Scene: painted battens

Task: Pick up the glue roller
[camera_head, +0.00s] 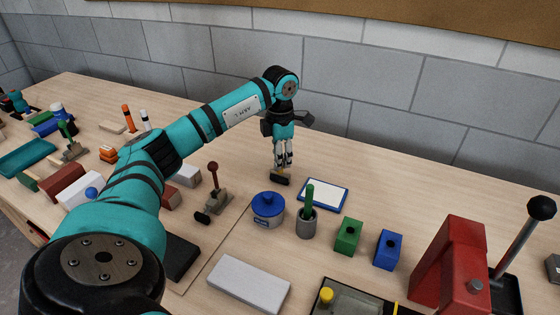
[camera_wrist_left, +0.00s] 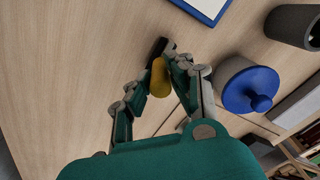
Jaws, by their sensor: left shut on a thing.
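The glue roller (camera_head: 279,179) has a dark roller head and a yellow handle. In the head view it is at the fingertips of my left gripper (camera_head: 284,165), which points down over the back middle of the bench. In the left wrist view the yellow handle of the glue roller (camera_wrist_left: 160,78) sits between the fingers of my left gripper (camera_wrist_left: 158,70), with the black head just beyond them. The gripper is shut on it. The fingers hide part of the handle. I cannot tell whether the head touches the bench. My right gripper is not in view.
A blue-lidded pot (camera_head: 268,209) and a blue-edged white board (camera_head: 323,194) are close to the roller. A grey cup (camera_head: 307,224) with a green stick, green block (camera_head: 348,236), blue block (camera_head: 390,249) and red press (camera_head: 450,265) stand to the right. The bench behind is clear.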

